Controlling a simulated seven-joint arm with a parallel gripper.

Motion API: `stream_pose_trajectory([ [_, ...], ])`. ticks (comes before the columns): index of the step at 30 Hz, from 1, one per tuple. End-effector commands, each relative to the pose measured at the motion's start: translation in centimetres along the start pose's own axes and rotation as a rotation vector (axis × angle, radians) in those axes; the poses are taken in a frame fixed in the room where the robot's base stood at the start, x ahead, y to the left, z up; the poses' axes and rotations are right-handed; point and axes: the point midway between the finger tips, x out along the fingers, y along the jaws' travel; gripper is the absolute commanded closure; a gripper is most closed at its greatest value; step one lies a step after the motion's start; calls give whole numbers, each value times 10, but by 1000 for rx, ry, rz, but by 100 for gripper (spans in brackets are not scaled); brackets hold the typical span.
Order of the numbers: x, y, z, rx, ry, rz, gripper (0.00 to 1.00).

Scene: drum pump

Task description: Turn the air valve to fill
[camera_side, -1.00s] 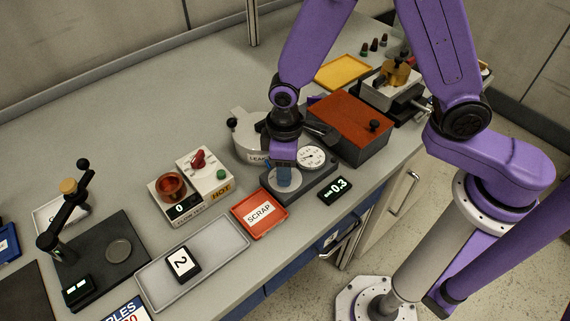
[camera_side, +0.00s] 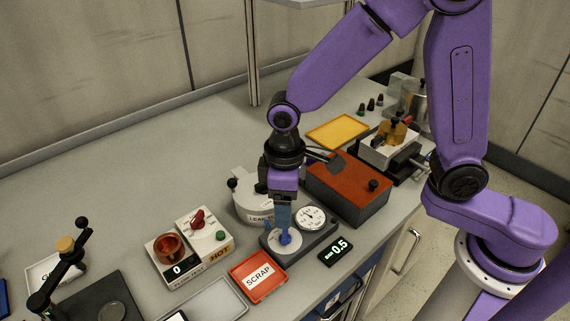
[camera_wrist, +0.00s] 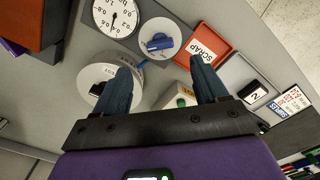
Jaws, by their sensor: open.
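The air valve is a blue knob (camera_side: 286,239) on a round white dial (camera_side: 273,244), set in a dark grey block (camera_side: 320,238) with a gauge (camera_side: 311,217). In the wrist view, the knob (camera_wrist: 159,42) and the gauge (camera_wrist: 115,15) show clearly. My gripper (camera_side: 284,227) points down just above the knob. In the wrist view, my gripper (camera_wrist: 163,78) has its fingers spread, with nothing between them. I cannot tell whether a fingertip touches the knob. A small display (camera_side: 338,252) beside the block reads 0.5.
A white round pot marked LEAK (camera_side: 252,208) stands close behind the block. A red SCRAP tray (camera_side: 258,277) lies to the left and an orange-topped box (camera_side: 347,188) to the right. A HOT-marked unit (camera_side: 211,232) stands further left.

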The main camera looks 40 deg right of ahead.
Motion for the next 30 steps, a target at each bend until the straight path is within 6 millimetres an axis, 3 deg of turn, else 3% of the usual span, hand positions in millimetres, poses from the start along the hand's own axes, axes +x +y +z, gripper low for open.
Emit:
stream_pose_trajectory([
  [6,-47,0,-1,1,7,0,28],
  [13,-81,0,-1,0,4,0,28],
  [19,-92,0,0,0,1,0,28],
  [30,-93,0,1,-1,0,0,28],
])
